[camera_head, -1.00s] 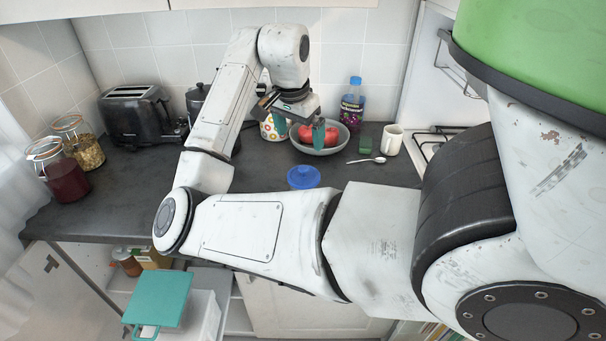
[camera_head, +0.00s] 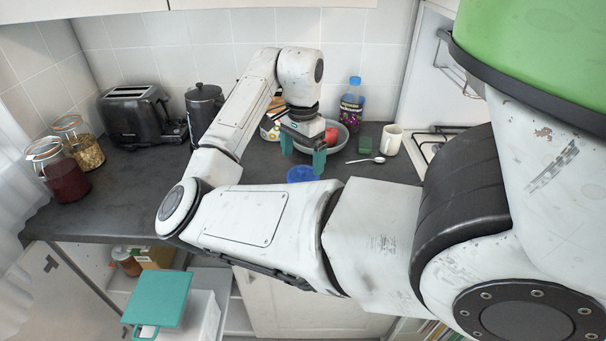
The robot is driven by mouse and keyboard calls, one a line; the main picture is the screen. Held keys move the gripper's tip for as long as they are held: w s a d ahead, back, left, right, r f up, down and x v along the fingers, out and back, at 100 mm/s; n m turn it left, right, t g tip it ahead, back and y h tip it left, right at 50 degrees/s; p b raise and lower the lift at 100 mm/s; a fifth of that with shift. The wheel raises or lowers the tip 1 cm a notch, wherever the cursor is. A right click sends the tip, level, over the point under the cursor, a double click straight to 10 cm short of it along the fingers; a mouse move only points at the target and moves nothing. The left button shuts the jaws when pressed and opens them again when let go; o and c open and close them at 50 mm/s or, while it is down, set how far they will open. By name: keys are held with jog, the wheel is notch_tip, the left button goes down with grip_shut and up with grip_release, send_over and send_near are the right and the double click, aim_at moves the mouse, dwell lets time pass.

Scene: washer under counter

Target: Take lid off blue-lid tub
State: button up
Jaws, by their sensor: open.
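The tub's blue lid (camera_head: 302,175) shows on the dark counter, in front of the grey bowl. My arm hides the tub's lower part, and the lid's back edge is partly covered by my gripper. My gripper (camera_head: 303,164) points down with its two teal fingers apart, one to each side of the lid's upper part in the picture. It is open and holds nothing. I cannot tell whether the fingers touch the lid or are still above it.
Behind my gripper stand a grey bowl (camera_head: 342,136) with red fruit and a patterned container (camera_head: 268,130). To the right are a green sponge (camera_head: 365,144), a spoon (camera_head: 366,160), a white mug (camera_head: 391,140) and a bottle (camera_head: 351,105). A dark canister (camera_head: 203,108) and toaster (camera_head: 140,115) stand left.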

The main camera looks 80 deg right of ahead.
aim_at(303, 167)
jog(key=shift+s+f, duration=0.1)
jog(key=shift+f, duration=1.9)
jog(key=c, duration=0.7)
jog(key=shift+o, duration=0.2)
jog(key=shift+r, duration=0.15)
